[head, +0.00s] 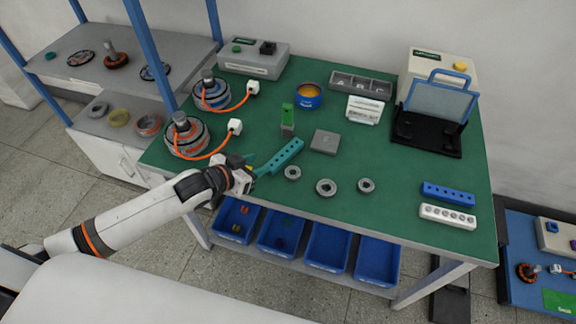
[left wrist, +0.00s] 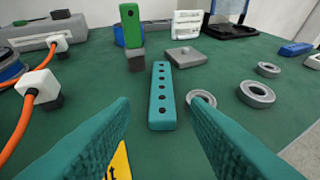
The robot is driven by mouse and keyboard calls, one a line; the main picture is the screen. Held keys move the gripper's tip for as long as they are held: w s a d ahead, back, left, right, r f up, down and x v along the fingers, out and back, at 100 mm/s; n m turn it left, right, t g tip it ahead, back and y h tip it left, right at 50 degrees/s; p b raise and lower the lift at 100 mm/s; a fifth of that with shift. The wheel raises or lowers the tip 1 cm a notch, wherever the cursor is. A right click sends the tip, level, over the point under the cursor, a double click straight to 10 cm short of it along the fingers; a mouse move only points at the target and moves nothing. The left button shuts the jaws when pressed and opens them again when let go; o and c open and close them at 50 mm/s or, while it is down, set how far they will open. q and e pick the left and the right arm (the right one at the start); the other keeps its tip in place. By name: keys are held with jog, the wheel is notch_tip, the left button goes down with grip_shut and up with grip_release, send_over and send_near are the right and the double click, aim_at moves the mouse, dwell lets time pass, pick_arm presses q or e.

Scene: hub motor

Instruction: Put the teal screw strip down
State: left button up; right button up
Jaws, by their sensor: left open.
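The teal screw strip (head: 284,156) is a long bar with a row of dark holes. It lies flat on the green table in the head view, slanting away to the right. In the left wrist view the strip (left wrist: 163,92) points straight ahead, with its near end between the fingers in the picture. My left gripper (head: 258,167) is open, its teal fingers apart on either side with a gap to the strip. Neither finger visibly touches it. My right gripper is not in view.
Three grey rings (head: 326,187) lie right of the strip. A grey block (head: 325,141) and a green-topped piece (head: 287,117) stand behind it. Motors with orange cables (head: 187,137) stand left. Blue (head: 448,193) and white (head: 447,215) strips lie right. The front middle of the table is clear.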

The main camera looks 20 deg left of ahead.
aim_at(283, 154)
pick_arm(q)
jog(key=x, duration=0.5)
jog(key=shift+w, duration=0.2)
jog(key=shift+w+d+f, duration=0.1)
jog(key=shift+w+f, duration=0.05)
jog(key=shift+f, duration=0.05)
jog(key=shift+w+d, duration=0.1)
jog(key=p+x, duration=0.1)
jog(key=x, duration=0.3)
jog(key=shift+d+f, duration=0.1)
jog(key=shift+d, duration=0.1)
jog(key=shift+w+d+f, duration=0.15)
jog(key=shift+w, duration=0.1)
jog(key=shift+f, duration=0.1)
jog(key=c, duration=0.9)
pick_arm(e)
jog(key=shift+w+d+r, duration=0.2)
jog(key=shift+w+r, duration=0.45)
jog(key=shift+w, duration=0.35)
pick_arm(q)
jog(key=shift+w, duration=0.1)
